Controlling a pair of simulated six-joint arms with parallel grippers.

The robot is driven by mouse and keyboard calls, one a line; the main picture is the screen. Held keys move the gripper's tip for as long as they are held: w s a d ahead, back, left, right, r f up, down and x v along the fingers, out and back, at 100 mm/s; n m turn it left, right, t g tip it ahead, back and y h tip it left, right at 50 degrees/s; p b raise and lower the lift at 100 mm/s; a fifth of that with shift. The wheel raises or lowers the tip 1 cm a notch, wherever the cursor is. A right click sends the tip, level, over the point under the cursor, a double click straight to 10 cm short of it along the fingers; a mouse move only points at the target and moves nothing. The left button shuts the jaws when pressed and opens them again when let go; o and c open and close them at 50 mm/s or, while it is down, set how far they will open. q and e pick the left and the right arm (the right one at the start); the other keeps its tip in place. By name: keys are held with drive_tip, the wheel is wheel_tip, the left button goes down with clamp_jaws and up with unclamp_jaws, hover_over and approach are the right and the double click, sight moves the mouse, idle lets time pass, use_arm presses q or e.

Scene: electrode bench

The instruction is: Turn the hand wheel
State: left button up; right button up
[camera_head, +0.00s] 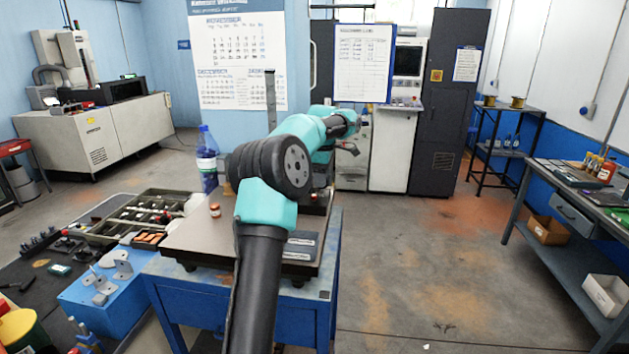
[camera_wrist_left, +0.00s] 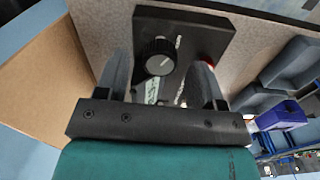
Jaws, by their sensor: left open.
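In the left wrist view, a round dark knob (camera_wrist_left: 160,57) with a pale face sits on a black box (camera_wrist_left: 205,30). It is the only wheel-like thing that I can make out. My left gripper (camera_wrist_left: 163,68) is open, its two grey fingers spread either side of the knob in the picture. I cannot tell whether they touch it. In the head view my left gripper (camera_head: 347,148) is small and dark beyond my teal arm. A dark block (camera_head: 316,200) on the bench is partly hidden behind that arm. My right gripper is not in view.
A grey plate (camera_head: 192,242) on a blue bench holds a small red-brown jar (camera_head: 215,210). A water bottle (camera_head: 207,160) stands behind it. Parts trays (camera_head: 125,212) and a blue block of metal parts (camera_head: 100,297) lie left.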

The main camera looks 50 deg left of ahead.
use_arm(q)
drive_tip(key=shift+f, duration=0.65)
drive_tip(key=shift+c, duration=0.4)
drive_tip(key=c, duration=0.8)
drive_tip(key=shift+c, duration=0.2)
drive_tip(key=shift+m, duration=0.4)
